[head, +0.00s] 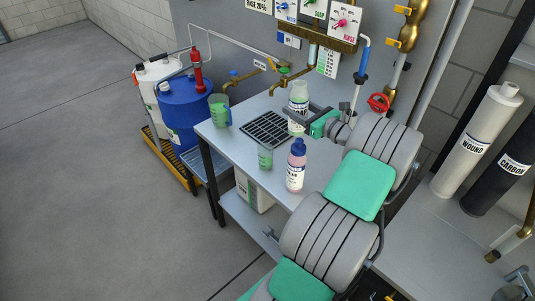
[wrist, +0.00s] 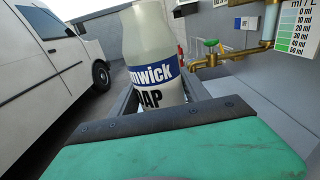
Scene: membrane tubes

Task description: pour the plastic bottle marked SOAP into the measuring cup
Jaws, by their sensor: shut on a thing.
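My gripper (head: 300,116) is shut on the SOAP bottle (head: 299,97), a pale plastic bottle with a blue and white label, upright near the sink grate. In the wrist view the label of the SOAP bottle (wrist: 150,60) partly shows between the jaws, and the gripper (wrist: 158,108) covers its lower part. A green, see-through jug with a handle (head: 220,112) stands at the left end of the counter. A smaller green, see-through cup (head: 265,158) stands at the front edge. I cannot tell which of the two is the measuring cup. Both are apart from my gripper.
A bottle with a blue cap (head: 296,168) stands right of the small cup. A drain grate (head: 268,129) lies in the counter (head: 232,142) between the jug and my gripper. Brass taps (head: 270,86) overhang the back. My arm crosses the right side.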

